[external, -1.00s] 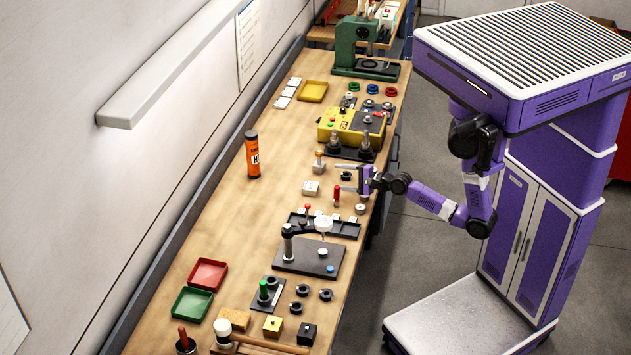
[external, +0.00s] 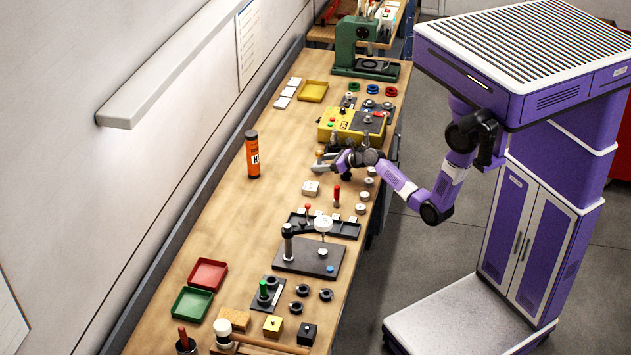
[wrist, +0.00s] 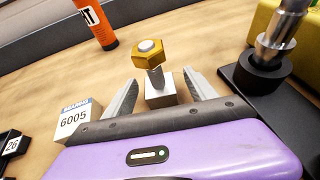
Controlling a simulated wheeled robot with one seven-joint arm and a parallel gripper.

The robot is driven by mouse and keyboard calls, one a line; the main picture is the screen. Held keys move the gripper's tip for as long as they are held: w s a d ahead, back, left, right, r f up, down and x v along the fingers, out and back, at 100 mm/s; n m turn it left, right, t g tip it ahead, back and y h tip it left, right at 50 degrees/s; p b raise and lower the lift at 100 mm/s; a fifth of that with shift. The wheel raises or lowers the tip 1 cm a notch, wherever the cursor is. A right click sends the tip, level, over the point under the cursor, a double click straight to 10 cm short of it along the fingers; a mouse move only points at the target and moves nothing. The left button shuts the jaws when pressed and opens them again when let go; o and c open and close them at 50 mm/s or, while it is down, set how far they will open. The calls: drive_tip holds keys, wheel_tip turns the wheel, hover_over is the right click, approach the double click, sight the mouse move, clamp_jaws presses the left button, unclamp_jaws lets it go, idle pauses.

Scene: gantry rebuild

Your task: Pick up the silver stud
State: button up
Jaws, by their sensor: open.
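The silver stud (wrist: 156,77) stands upright in a small pale block (wrist: 160,95) in the wrist view, with a brass hex nut (wrist: 149,53) around its top. My gripper (wrist: 160,80) is open, with one finger on each side of the stud and block. I see no firm contact between fingers and stud. In the external view, my gripper (external: 318,167) is low over the bench at the stud, and the brass nut (external: 319,154) shows just beyond the fingers. The stud's lower part is largely hidden there.
A white box marked 6005 (wrist: 74,121) stands left of my gripper in the wrist view. A dark fixture with a metal post (wrist: 262,72) is close on the right. The orange tube (external: 252,155) stands farther back. Open bench lies between the tube and my gripper.

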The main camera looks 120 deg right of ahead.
sight(319, 164)
drive_tip(key=x, duration=0.4)
drive_tip(key=shift+w+f, duration=0.1)
drive_tip(key=shift+f, duration=0.05)
clamp_jaws()
